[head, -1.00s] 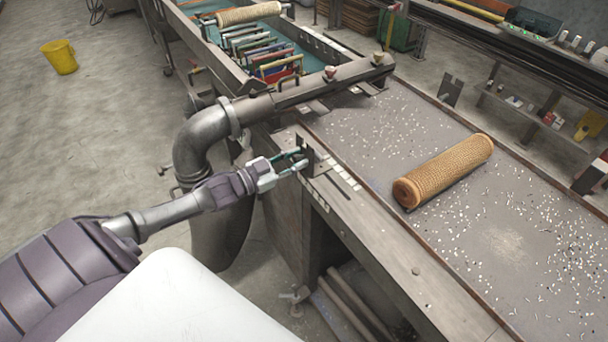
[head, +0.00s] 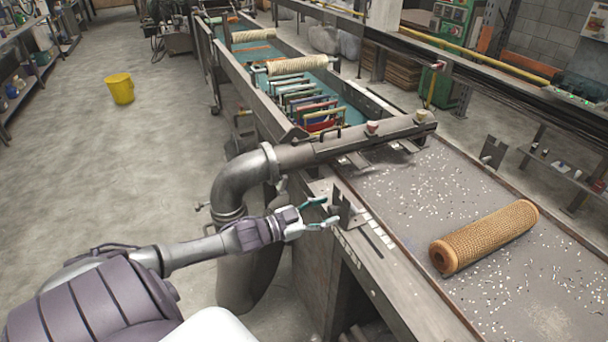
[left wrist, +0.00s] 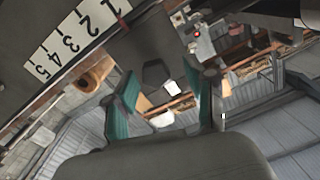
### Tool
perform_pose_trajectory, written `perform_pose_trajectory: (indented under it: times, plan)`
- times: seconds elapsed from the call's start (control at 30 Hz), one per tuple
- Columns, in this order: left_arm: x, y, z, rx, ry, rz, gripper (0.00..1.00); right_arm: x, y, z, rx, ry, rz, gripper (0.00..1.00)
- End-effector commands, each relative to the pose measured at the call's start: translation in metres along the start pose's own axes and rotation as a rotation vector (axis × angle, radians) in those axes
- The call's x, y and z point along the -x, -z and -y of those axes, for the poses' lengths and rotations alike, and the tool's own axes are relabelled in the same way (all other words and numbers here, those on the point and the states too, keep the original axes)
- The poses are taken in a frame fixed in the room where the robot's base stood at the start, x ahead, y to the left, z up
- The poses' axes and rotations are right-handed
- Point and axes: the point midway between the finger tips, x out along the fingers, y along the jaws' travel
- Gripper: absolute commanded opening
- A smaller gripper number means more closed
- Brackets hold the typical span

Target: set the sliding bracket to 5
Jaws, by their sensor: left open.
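The sliding bracket (head: 343,207) is a dark upright plate on the near edge of the table, at the end of a row of white scale labels (head: 378,235). In the left wrist view the scale (left wrist: 75,40) reads 1 to 5. A dark plate that looks like the bracket (left wrist: 150,48) stands beside the 1 end. My left gripper (head: 329,212) is open, with teal fingers just left of the bracket. In the left wrist view its fingers (left wrist: 160,95) are apart, with nothing visibly held between them. I cannot tell whether a finger touches the bracket. My right gripper is out of view.
A tan mesh tube (head: 487,238) lies on the table (head: 450,180) among white scraps. A grey pipe (head: 240,182) bends down just behind my left gripper. A yellow bucket (head: 120,88) stands on the floor at the left.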

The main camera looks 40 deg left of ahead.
Motion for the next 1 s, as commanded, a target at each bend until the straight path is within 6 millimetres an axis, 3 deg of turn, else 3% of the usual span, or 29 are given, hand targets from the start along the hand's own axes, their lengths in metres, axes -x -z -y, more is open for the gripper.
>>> perform_pose_trajectory:
  times: [0.3, 0.5, 0.7, 1.0]
  plan:
    - [0.064, -0.002, -0.001, 0.002, -0.001, 0.007, 0.55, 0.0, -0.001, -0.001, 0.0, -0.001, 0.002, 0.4]
    - [0.093, -0.001, 0.001, 0.0, 0.0, 0.004, 0.55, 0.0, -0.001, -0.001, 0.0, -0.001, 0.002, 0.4]
    - [0.105, 0.0, 0.002, -0.001, 0.001, 0.001, 0.55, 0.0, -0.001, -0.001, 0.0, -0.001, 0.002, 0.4]
    - [0.105, 0.0, 0.002, -0.001, 0.002, 0.0, 0.55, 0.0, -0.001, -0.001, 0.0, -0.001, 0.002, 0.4]
